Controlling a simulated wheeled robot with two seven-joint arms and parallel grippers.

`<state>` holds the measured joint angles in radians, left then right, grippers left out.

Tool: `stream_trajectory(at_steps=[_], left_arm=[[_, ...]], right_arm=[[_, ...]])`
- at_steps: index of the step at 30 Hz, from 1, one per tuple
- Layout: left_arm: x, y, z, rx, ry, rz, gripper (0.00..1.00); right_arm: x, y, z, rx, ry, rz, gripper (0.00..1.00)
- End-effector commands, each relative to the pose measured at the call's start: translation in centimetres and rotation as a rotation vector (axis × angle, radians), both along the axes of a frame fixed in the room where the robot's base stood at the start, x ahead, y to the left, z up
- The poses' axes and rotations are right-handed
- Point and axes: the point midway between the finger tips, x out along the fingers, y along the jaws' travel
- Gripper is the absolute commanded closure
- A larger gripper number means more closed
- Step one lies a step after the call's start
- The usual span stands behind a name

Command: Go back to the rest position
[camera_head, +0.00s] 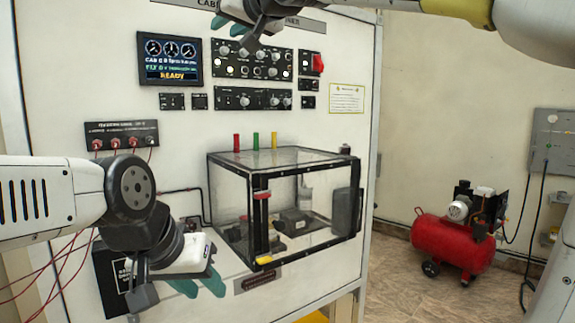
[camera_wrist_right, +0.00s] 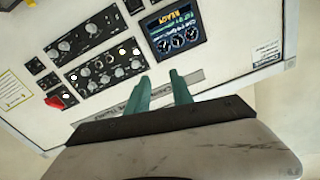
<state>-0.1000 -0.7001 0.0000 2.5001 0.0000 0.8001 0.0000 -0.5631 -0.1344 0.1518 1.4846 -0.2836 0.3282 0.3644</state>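My left gripper (camera_head: 199,287) is at the lower left in the head view, in front of the white trainer panel (camera_head: 350,70) and left of the clear chamber. Its two teal fingers are apart with nothing between them. My right gripper is at the top edge of the head view, partly cut off, in front of the panel's upper part. In the right wrist view its two teal fingers (camera_wrist_right: 160,92) stand apart with a gap between them. The gap is empty, and the panel shows beyond it.
A clear chamber (camera_head: 285,157) with a black frame juts out from the panel. The display (camera_head: 169,59) reads READY. A red switch (camera_head: 318,63) sits right of the knobs. A red compressor (camera_head: 450,243) stands on the floor at right, with open floor before it.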

Motion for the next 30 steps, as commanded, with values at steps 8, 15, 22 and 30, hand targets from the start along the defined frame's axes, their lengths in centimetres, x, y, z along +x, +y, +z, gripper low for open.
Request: stream_trajectory(at_steps=[8, 15, 22, 30], left_arm=[[0.0, 0.0, 0.0, 0.0, 0.001, 0.0, 0.64], [0.0, 0.0, 0.0, 0.0, 0.0, 0.0, 0.64], [0.0, 0.0, 0.0, 0.0, 0.0, 0.0, 0.64], [0.0, 0.0, 0.0, 0.0, 0.0, 0.0, 0.64]], right_arm=[[0.4, -2.2, -2.9, -0.044, 0.049, -0.038, 0.73], [0.4, -5.5, -7.2, -0.106, 0.124, -0.089, 0.73], [-0.4, -10.6, -14.3, -0.191, 0.251, -0.162, 0.73], [-6.0, -20.0, -29.1, -0.323, 0.545, -0.271, 0.73]])
